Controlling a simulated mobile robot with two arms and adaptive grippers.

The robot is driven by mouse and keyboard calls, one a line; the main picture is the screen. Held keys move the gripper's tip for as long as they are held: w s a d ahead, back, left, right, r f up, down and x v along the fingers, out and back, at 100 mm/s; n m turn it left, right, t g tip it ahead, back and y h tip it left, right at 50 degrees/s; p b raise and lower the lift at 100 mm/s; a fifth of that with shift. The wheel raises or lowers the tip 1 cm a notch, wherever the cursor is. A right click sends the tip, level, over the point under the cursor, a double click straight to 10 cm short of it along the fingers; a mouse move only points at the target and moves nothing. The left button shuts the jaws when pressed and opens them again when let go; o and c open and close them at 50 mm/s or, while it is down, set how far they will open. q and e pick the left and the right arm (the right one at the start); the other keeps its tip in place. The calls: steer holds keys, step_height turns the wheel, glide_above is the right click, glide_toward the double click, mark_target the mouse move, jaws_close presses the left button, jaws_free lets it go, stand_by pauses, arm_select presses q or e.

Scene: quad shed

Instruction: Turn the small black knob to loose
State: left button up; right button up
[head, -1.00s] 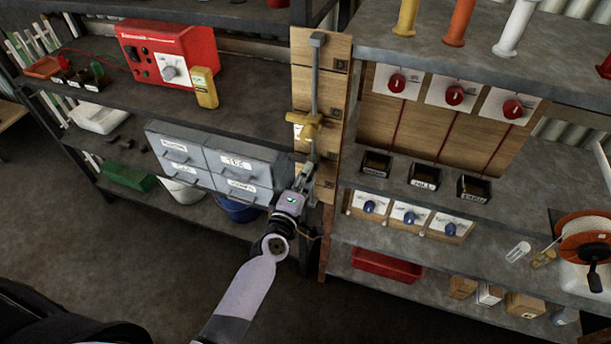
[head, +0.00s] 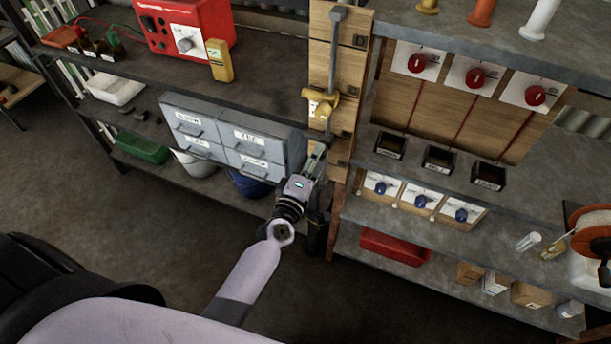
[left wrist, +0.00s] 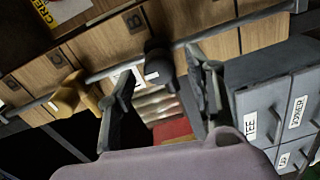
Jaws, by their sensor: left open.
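The small black knob (left wrist: 157,62) sits on a grey pipe in the left wrist view, in front of the wooden panel (left wrist: 185,18). My left gripper (left wrist: 160,70) is open, and the knob shows between its two fingertips in the picture. I cannot tell whether either finger touches it. In the head view my left gripper (head: 317,158) is at the lower end of the pipe (head: 334,60), below the yellow handle (head: 320,103). I cannot make out the black knob there. My right gripper is in neither view.
Grey drawers (head: 235,135) stand close left of my left gripper; they also show in the left wrist view (left wrist: 275,95). To the right are shelves with red knobs (head: 475,77) and blue knobs (head: 421,201). A red box (head: 190,25) sits on the upper left shelf.

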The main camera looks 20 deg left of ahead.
arm_select(q)
steer(key=s, duration=0.9)
steer(key=shift+s+a+r, duration=0.15)
steer(key=shift+s+r, duration=0.05)
steer(key=shift+s, duration=0.15)
steer(key=s+d+f+m+g+h, duration=0.1)
steer(key=s+f+m+g, duration=0.35)
steer(key=f, duration=0.95)
steer(key=s+d+f+m+g+h, duration=0.1)
steer(key=s+f+m+g, duration=0.35)
steer(key=f, duration=1.05)
steer(key=s+a+f+m+g+y, duration=0.1)
steer(key=s+a+f+m+g, duration=0.1)
steer(key=s+f, duration=0.4)
steer(key=s+a+f+m+g, duration=0.3)
steer(key=s+f, duration=0.3)
steer(key=s, duration=0.7)
steer(key=s+a+f+m+g+y, duration=0.1)
steer(key=s+f+m, duration=0.3)
steer(key=s, duration=0.6)
step_height(320, 180, down, 2)
steer(key=shift+s+a+f+m+g+y, duration=0.1)
steer(key=shift+s+a+m+g+y, duration=0.2)
steer(key=shift+a+g, duration=0.55)
